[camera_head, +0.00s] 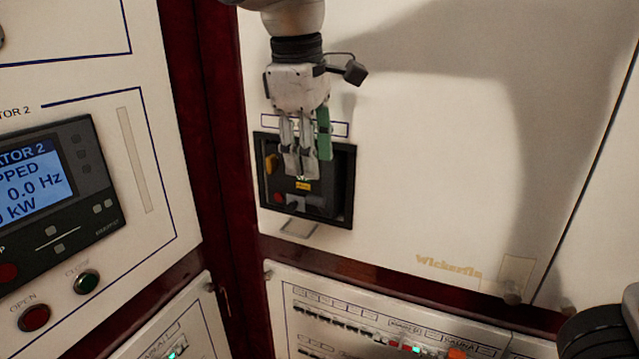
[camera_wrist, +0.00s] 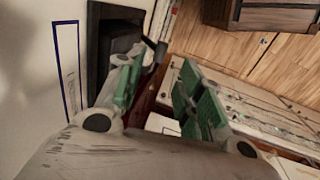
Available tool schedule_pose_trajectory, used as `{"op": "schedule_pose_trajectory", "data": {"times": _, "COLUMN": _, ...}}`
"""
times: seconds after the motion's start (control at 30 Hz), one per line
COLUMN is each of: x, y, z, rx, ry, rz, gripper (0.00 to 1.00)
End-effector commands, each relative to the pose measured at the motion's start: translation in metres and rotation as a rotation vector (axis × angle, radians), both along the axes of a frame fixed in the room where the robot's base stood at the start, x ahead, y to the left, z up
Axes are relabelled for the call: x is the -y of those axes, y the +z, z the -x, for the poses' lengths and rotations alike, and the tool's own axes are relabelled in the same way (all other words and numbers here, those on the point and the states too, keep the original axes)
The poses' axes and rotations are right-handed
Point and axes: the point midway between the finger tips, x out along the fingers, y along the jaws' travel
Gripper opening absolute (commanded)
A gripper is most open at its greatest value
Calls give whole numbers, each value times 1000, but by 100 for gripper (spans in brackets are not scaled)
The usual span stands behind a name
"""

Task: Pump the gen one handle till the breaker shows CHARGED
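The breaker (camera_head: 325,207) is a black unit recessed in a dark square frame in the cream panel. It shows a yellow-orange part at its left, a small yellow label, a red button and a grey part low on its face. My gripper (camera_head: 307,166) hangs in front of its upper middle and hides much of it. In the wrist view my gripper (camera_wrist: 158,85) has green-padded fingers standing apart, with nothing seen between them. The breaker's dark body (camera_wrist: 122,45) is beyond the left finger. I cannot make out the pump handle for certain or read any CHARGED sign.
A Generator 2 panel (camera_head: 45,180) with a lit screen and OPEN (camera_head: 35,318) and CLOSE (camera_head: 87,281) buttons is at the left. A thin metal loop (camera_head: 298,229) is below the breaker. A lower switch panel (camera_head: 340,300) runs beneath. The cream panel right of the breaker is clear.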

Motion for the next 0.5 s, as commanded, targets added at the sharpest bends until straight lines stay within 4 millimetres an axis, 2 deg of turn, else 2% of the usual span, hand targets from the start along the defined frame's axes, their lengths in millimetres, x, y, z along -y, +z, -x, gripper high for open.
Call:
{"op": "schedule_pose_trajectory", "data": {"times": 0.3, "x": 5, "y": -50, "z": -9, "rx": -1, "ry": -2, "rz": 4, "gripper": 37}}
{"op": "schedule_pose_trajectory", "data": {"times": 0.5, "x": 6, "y": -69, "z": -13, "rx": 0, "ry": -1, "rz": 1, "gripper": 37}}
